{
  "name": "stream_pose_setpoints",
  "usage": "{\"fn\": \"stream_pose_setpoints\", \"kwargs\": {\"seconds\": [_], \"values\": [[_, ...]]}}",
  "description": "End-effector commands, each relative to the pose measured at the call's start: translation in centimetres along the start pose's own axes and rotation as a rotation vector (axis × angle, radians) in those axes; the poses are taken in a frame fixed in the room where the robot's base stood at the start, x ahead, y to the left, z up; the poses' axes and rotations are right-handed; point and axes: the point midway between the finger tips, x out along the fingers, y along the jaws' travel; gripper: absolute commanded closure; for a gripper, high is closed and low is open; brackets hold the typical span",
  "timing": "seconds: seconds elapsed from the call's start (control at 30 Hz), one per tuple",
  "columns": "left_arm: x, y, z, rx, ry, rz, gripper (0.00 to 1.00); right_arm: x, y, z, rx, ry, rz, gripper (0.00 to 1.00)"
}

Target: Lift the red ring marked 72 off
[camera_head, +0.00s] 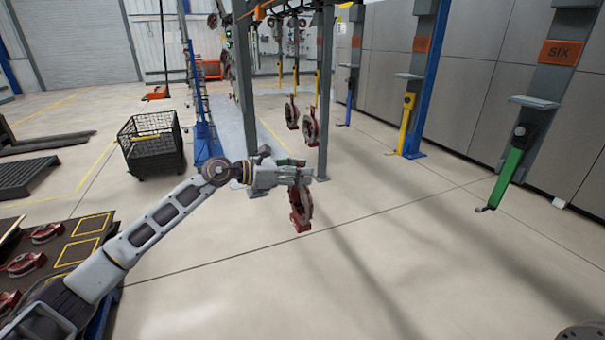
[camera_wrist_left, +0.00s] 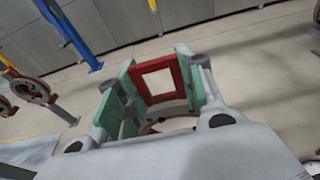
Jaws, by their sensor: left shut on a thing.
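My left gripper (camera_head: 291,172) reaches out over open floor in the head view and is shut on a red ring (camera_head: 301,208). The ring hangs upright below the fingers, with a dark round inner part. I cannot read a number on the ring. No hook shows clearly at the held ring.
More red rings (camera_head: 309,128) hang from the conveyor behind. A grey post (camera_head: 324,90) stands just past the gripper. A table with red parts (camera_head: 48,232) is at left, a wire basket (camera_head: 152,145) beyond it.

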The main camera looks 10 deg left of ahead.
Motion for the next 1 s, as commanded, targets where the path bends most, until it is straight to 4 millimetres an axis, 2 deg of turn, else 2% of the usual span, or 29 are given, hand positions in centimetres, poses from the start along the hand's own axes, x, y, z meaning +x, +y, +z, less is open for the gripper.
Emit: {"fn": "stream_pose_setpoints", "kwargs": {"seconds": [1.0], "values": [[-2.8, 0.0, -0.3, 0.003, -0.005, 0.002, 1.00, 1.6, -0.1, 0.1, 0.000, 0.001, 0.000, 1.00]]}}
